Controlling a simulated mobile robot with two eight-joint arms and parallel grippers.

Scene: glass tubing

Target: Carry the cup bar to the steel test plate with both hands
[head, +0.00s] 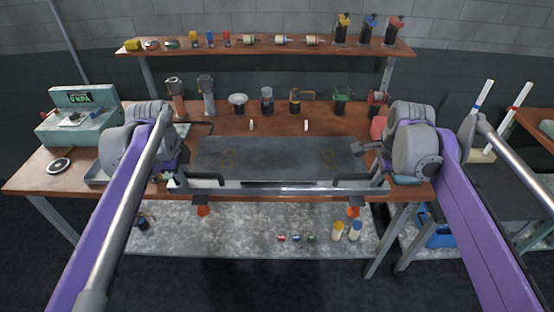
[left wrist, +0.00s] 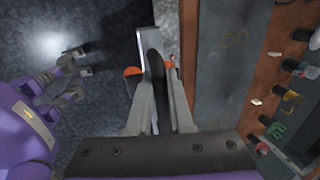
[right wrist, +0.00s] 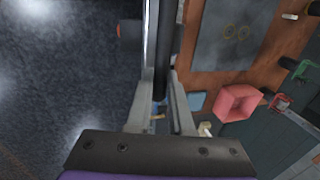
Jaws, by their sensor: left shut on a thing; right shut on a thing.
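The cup bar (head: 300,190) is a long pale bar with black handles near its ends and orange cups (head: 203,211) under it. It looks about level, along the bench's front edge. The steel test plate (head: 275,150) is a dark grey sheet lying on the bench just behind the bar, with faint ring marks. My left gripper (left wrist: 158,80) is shut on the bar's left black handle (left wrist: 154,62). My right gripper (right wrist: 160,80) is shut on its right black handle (right wrist: 163,50). In the head view, my wrists partly hide both grips.
Several stands and tools line the back of the bench, with small pale pieces (head: 306,126) behind the plate. A green gauge box (head: 80,118) stands at left. A raised shelf (head: 260,47) runs behind.

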